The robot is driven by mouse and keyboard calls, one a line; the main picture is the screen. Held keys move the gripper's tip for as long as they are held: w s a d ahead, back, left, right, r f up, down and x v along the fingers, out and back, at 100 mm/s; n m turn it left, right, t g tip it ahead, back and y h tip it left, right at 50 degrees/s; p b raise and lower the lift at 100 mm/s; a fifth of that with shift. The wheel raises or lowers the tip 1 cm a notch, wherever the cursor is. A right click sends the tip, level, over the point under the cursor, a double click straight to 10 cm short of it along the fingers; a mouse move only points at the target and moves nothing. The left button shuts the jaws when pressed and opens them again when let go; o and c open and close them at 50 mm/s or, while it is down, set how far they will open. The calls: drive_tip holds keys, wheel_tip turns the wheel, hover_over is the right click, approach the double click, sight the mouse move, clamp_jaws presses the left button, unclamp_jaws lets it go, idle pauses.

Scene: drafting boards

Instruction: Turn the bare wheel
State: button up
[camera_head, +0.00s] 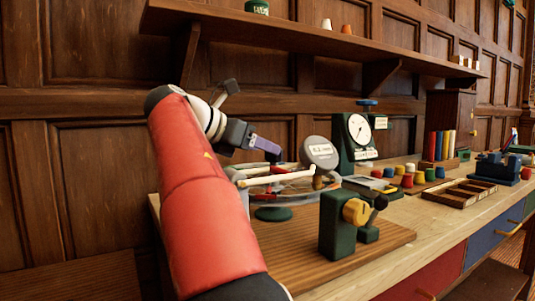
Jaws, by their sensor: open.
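My gripper (268,147) is at the end of my red arm, left of centre, with a purple-blue finger pointing right. It is open and appears empty; the gap between its fingers is hard to see. Below it is a pale, wheel-like rim (262,181) over a dark green round foot (272,214), partly hidden by my arm. A brass-yellow wheel (356,211) sits on a dark green block (334,226), with a black knob beside it. A blue wheel (367,102) tops a green dial gauge (350,137). I cannot tell which wheel is the bare one.
A round grey labelled disc (320,152) stands close right of my gripper. The fixtures stand on a wooden board (300,262). Coloured pegs, a divided wooden tray (462,193) and upright books are farther right. A wall shelf (300,32) runs above. The board's front is clear.

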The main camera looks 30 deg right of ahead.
drive_tip(key=shift+x, duration=1.7)
drive_tip(key=shift+c, duration=0.3)
clamp_jaws()
